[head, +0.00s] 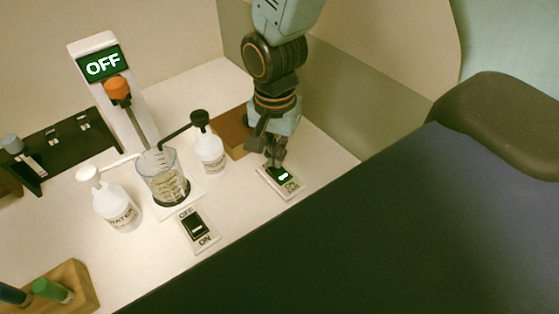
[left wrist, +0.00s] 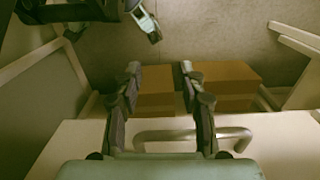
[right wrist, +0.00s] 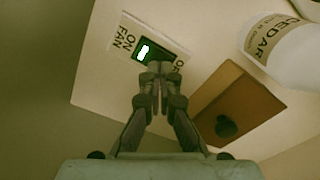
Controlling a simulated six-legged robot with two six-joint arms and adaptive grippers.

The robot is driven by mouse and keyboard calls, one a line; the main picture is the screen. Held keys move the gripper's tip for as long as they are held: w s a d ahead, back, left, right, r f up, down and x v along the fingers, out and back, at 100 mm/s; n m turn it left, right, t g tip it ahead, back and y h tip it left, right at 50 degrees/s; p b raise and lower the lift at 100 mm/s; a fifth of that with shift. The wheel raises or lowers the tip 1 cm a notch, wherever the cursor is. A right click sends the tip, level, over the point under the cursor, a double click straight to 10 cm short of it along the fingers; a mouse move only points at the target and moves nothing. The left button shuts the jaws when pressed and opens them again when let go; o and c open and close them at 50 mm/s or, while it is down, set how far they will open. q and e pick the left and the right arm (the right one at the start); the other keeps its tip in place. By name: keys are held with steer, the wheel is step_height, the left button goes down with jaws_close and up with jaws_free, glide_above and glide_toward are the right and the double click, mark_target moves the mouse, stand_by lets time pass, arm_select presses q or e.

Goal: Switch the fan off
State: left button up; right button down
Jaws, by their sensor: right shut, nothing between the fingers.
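The fan switch (head: 291,188) is a small white plate with a dark green window and a lit mark, at the right of the white counter. In the right wrist view the switch (right wrist: 174,48) reads ON FAN at its left end; the lit mark is towards that end. The OFF lettering is partly hidden by my fingers. My right gripper (head: 274,164) is shut and empty, its tips over or against the OFF side; I cannot tell whether they touch. My left gripper (left wrist: 160,70) is open and empty, seen only in the left wrist view, away from the switch.
A second OFF/ON switch (head: 197,229), a beaker (head: 162,168) and two pump bottles, water (head: 117,208) and cedar (head: 211,155), stand left of the fan switch. A brown block (head: 232,128) lies behind. The stirrer display (head: 103,65) reads OFF.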

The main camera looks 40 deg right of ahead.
steer(key=shift+w+f, duration=0.1)
steer(key=shift+f, duration=0.15)
steer(key=shift+f, duration=0.15)
steer(key=shift+f+b, duration=0.5)
steer(key=shift+f, duration=0.05)
stand_by(0.4)
steer(key=shift+r, duration=0.15)
step_height(320, 180, up, 7)
steer(key=p, duration=0.7)
stand_by(0.6)
